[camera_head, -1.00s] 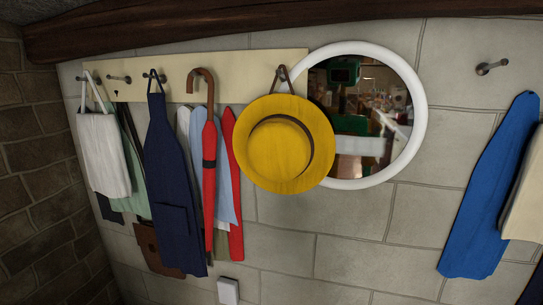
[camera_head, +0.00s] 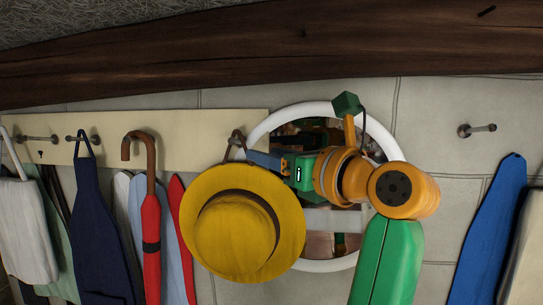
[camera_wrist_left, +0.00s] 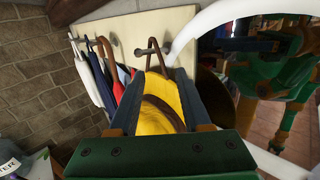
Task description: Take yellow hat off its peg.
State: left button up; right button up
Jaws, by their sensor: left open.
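The yellow hat (camera_head: 238,232) hangs against the wall by a brown strap loop (camera_head: 236,140) at the right end of the cream peg board. In the left wrist view the hat (camera_wrist_left: 158,117) shows between the fingers, with its strap going up over a metal peg (camera_wrist_left: 151,48). My left gripper (camera_head: 252,157) is open beside the strap, just above the hat's upper right brim. In the left wrist view its two fingers (camera_wrist_left: 159,80) stand either side of the hat's top and lower strap. I cannot tell whether they touch it. My right gripper is not in view.
A round white-framed mirror (camera_head: 333,110) hangs behind my left arm and the hat's right edge. A red umbrella (camera_head: 151,240), a navy apron (camera_head: 98,230) and other cloths hang close left. A bare peg (camera_head: 477,130) and a blue garment (camera_head: 490,235) are at the right.

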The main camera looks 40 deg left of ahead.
pick_arm(q)
jog(key=p+x, duration=0.3)
jog(key=x, duration=0.3)
jog(key=shift+w+a, duration=0.1)
jog(key=shift+a, duration=0.15)
jog(key=shift+a+f, duration=0.15)
jog(key=shift+a, duration=0.15)
jog(key=shift+d, duration=0.15)
jog(key=c, duration=0.6)
grip_shut()
